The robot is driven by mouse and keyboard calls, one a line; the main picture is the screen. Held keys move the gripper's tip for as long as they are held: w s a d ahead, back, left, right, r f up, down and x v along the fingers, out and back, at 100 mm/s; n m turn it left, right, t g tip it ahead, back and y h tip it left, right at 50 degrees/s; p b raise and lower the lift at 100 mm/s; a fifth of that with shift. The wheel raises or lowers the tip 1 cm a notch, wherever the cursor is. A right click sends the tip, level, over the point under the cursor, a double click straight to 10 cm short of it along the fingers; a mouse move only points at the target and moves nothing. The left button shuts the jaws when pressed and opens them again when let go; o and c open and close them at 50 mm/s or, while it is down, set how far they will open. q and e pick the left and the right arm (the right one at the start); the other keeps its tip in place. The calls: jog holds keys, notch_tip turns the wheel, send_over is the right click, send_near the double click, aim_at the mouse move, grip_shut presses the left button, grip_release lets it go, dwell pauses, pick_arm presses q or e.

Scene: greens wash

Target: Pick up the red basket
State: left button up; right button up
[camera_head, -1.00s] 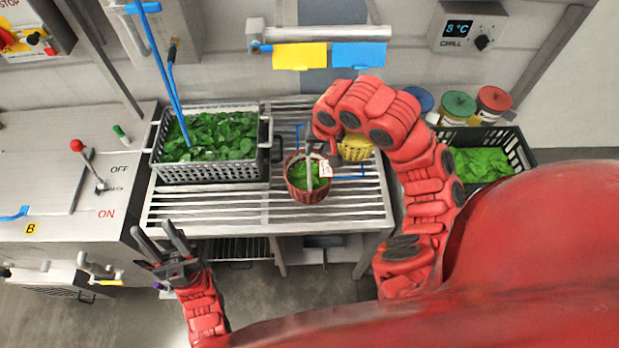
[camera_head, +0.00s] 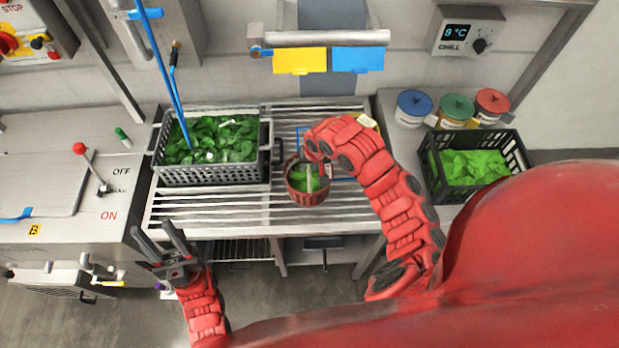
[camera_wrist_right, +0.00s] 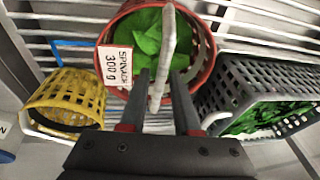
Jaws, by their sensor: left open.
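The red basket (camera_head: 306,199) stands on the slatted rack with green leaves inside. In the right wrist view the red basket (camera_wrist_right: 209,55) shows a pale handle arching over it and a white "SPINACH 300 g" tag (camera_wrist_right: 117,67). My right gripper (camera_wrist_right: 161,75) is over the basket, its two fingers apart with the handle between them; I see no clear contact. In the head view my right gripper (camera_head: 318,170) is partly hidden by its own arm. My left gripper (camera_head: 161,240) is open and empty, in front of the rack's left front corner.
A grey crate of leaves (camera_head: 213,175) stands left of the red basket. A yellow basket (camera_wrist_right: 70,98) is close on its other side, mostly hidden by my arm in the head view. A black crate (camera_head: 470,190) and lidded tubs are at right. The rack's front strip is clear.

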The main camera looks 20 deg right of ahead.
jog(key=shift+f, duration=0.1)
grip_shut()
dwell(1.4)
